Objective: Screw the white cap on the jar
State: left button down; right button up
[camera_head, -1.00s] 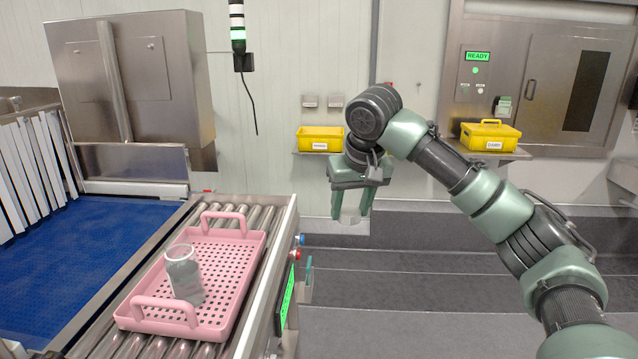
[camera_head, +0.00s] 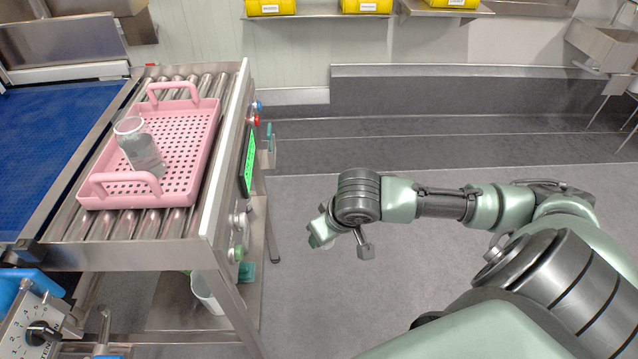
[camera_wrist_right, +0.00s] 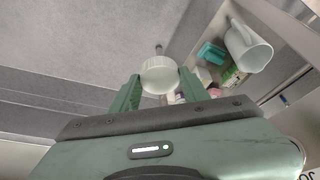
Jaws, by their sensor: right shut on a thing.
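The jar (camera_head: 142,152) is clear and stands in the pink perforated tray (camera_head: 196,150) on the roller conveyor, with its open mouth up. My right gripper (camera_head: 318,236) is in the middle of the head view, right of the conveyor and apart from the tray. In the right wrist view my right gripper (camera_wrist_right: 158,82) is shut on the white cap (camera_wrist_right: 159,72), which sits between its two green fingers. My left gripper is not in view.
The conveyor's metal side frame (camera_head: 222,165) stands between my right gripper and the tray. A white pitcher (camera_head: 208,294) is on the shelf below. A blue belt (camera_head: 55,150) lies left of the rollers. The floor (camera_head: 330,310) around my gripper is clear.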

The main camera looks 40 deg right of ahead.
jog(key=s+a+f, duration=0.2)
jog(key=s+a, duration=0.5)
jog(key=a, duration=0.4)
jog(key=shift+s+n, duration=0.25)
jog(key=shift+n, duration=0.05)
